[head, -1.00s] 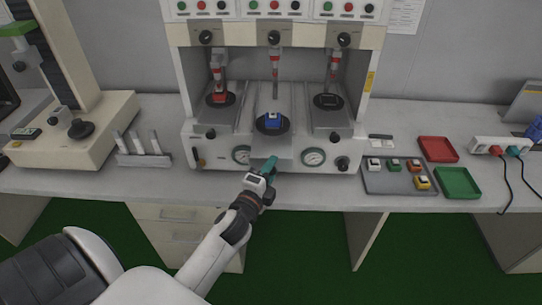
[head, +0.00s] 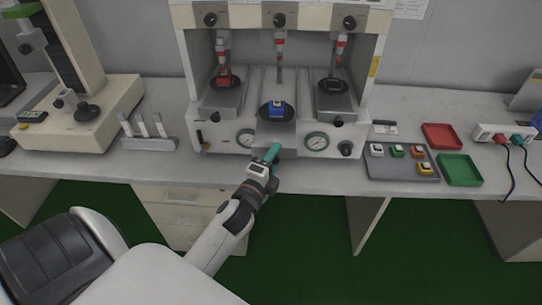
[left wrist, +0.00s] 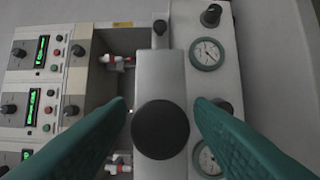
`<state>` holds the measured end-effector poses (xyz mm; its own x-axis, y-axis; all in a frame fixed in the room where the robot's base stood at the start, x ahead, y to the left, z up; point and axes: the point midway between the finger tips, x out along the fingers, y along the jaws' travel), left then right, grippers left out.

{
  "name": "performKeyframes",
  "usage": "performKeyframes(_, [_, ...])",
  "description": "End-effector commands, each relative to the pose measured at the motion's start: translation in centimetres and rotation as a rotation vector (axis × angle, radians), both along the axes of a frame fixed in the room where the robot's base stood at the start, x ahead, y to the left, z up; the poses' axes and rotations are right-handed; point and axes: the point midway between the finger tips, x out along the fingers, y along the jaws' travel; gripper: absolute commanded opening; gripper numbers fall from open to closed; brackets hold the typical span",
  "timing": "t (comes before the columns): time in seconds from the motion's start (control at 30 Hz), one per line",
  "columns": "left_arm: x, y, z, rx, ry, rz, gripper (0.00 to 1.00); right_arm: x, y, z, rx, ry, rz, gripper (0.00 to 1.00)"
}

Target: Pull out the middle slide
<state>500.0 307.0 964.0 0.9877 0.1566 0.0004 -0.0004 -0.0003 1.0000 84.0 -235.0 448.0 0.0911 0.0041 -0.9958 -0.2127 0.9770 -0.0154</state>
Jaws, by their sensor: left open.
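The middle slide (head: 286,79) of the cream test machine is a pale rail between the two side slides. A blue workpiece (head: 276,109) with a white top sits on its black disc, nearer the front than the discs of the left slide (head: 218,100) and right slide (head: 338,104). My left gripper (head: 271,154) is at the machine's front, just below the middle slide's end. In the left wrist view a round black knob (left wrist: 160,130) lies between my open green fingers (left wrist: 160,108), with gaps showing on both sides. My right gripper is out of view.
Pressure gauges (head: 317,141) flank the middle slide's front. A grey tray (head: 385,172) of coloured blocks, a red tray (head: 442,136) and a green tray (head: 460,169) lie to the right. A rack of white tubes (head: 147,143) stands left.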

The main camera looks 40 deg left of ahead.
Motion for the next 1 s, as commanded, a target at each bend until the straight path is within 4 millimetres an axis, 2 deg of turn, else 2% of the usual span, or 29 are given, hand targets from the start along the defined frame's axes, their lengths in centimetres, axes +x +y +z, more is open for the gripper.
performKeyframes(0.17, [-1.8, -0.3, -0.3, 0.000, 0.003, 0.000, 0.48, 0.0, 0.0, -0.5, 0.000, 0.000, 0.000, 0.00])
performKeyframes(0.4, [-6.9, -1.1, -0.4, -0.002, 0.003, 0.001, 0.48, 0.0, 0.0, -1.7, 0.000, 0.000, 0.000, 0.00])
performKeyframes(0.6, [-10.3, -1.6, -0.3, -0.002, 0.002, 0.001, 0.48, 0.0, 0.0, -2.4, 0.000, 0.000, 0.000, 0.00])
performKeyframes(0.77, [-11.6, -1.8, -0.1, -0.001, 0.001, 0.001, 0.48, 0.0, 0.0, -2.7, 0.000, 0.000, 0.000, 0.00])
performKeyframes(1.0, [-11.8, -1.9, 0.0, 0.000, -0.001, 0.000, 0.48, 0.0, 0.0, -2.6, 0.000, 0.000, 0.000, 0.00])
